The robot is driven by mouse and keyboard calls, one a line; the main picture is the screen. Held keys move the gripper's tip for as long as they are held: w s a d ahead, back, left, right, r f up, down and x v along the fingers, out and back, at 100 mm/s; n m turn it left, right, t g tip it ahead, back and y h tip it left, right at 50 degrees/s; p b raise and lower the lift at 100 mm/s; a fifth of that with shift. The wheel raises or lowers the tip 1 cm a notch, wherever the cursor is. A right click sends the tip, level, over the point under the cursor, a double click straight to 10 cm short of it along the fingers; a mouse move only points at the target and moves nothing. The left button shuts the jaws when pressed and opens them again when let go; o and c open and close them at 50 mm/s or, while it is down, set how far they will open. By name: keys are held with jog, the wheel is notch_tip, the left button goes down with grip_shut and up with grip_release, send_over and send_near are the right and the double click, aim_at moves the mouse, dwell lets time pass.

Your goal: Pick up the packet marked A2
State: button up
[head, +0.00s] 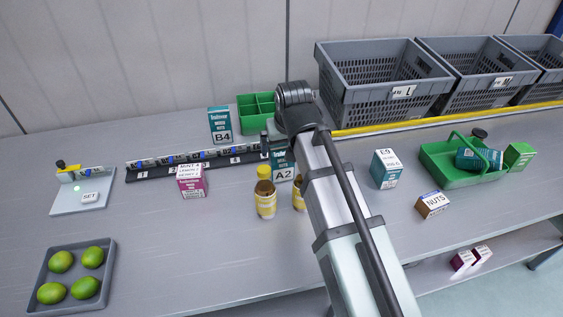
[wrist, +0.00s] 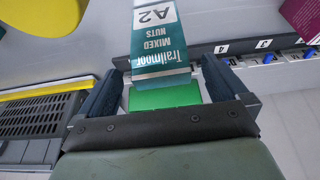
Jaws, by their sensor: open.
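The packet marked A2 (head: 283,166) is a teal and white box standing upright on the bench, partly hidden by my arm in the head view. In the wrist view the A2 packet (wrist: 160,40) appears upside down, with "Trailmoor Mixed Nuts" on its face. My gripper (wrist: 163,72) is open, with one dark finger on each side of the packet's near end in that view. I cannot tell whether either finger touches it. In the head view my arm hides most of the gripper.
Two yellow bottles (head: 265,198) stand in front of the packet, one partly behind my arm. A numbered black rail (head: 150,174) and pink carton (head: 191,181) are left. The B4 packet (head: 220,125) and green divided bin (head: 246,110) stand behind. Grey crates (head: 350,95) line the back right.

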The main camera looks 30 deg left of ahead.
aim_at(281, 152)
jog(key=shift+x, duration=2.65)
jog(key=shift+a, duration=0.1)
jog(key=shift+c, duration=0.3)
jog(key=c, duration=1)
jog(key=shift+w+r, duration=0.1)
jog(key=shift+r, duration=0.05)
